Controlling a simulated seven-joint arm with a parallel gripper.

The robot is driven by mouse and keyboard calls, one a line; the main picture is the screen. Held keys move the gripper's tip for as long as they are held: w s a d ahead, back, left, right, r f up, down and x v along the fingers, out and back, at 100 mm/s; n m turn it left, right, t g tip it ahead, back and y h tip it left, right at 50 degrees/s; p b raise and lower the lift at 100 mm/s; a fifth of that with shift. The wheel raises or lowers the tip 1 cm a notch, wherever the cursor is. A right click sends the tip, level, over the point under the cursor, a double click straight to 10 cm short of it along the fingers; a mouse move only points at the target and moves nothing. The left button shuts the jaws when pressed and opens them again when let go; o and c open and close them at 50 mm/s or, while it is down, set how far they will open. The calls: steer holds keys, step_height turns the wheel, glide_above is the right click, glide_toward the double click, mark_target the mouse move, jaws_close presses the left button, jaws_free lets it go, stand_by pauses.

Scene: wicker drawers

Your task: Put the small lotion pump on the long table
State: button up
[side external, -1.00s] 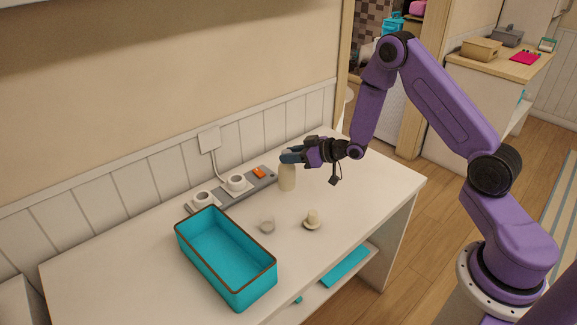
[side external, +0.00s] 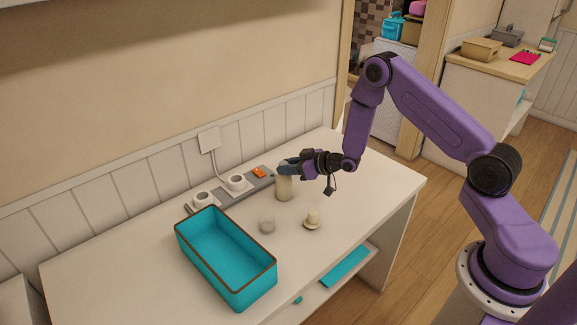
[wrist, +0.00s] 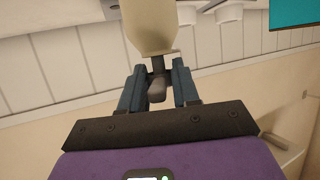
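The small lotion pump (side external: 284,189) is a cream bottle held upright below my gripper (side external: 284,168), close to or on the white table (side external: 355,190), near the power strip. I cannot tell whether its base touches the table. In the wrist view the bottle body (wrist: 152,28) and its grey-brown pump head (wrist: 157,87) show, with the fingers of my gripper (wrist: 158,75) on both sides at the shoulder.
A teal open box (side external: 225,256) stands at the front left. A grey power strip (side external: 222,198) with two plugs runs along the wall. The table's right side is clear.

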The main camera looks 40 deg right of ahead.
steer(key=o, duration=0.4)
steer(key=shift+r, duration=0.1)
steer(key=v, duration=1.2)
steer(key=s+a+r+n+g+h, duration=0.1)
steer(key=s+a+r+n+g, duration=0.15)
steer(key=s+a, duration=0.35)
steer(key=s+a+r+n+g, duration=0.2)
steer(key=s+a+r+g, duration=0.25)
steer(key=a, duration=0.25)
steer(key=s+r+n+g+h, duration=0.1)
steer(key=s+r, duration=0.1)
steer(key=s, duration=0.5)
steer(key=s+d+r+n+g+h, duration=0.1)
steer(key=s+r+g, duration=0.1)
steer(key=s, duration=0.6)
steer(key=s+d+r+n+g+h, duration=0.1)
steer(key=s+r+g, duration=0.1)
steer(key=s, duration=0.5)
steer(key=shift+s+r+n+h, duration=0.25)
steer(key=shift+r+h, duration=0.05)
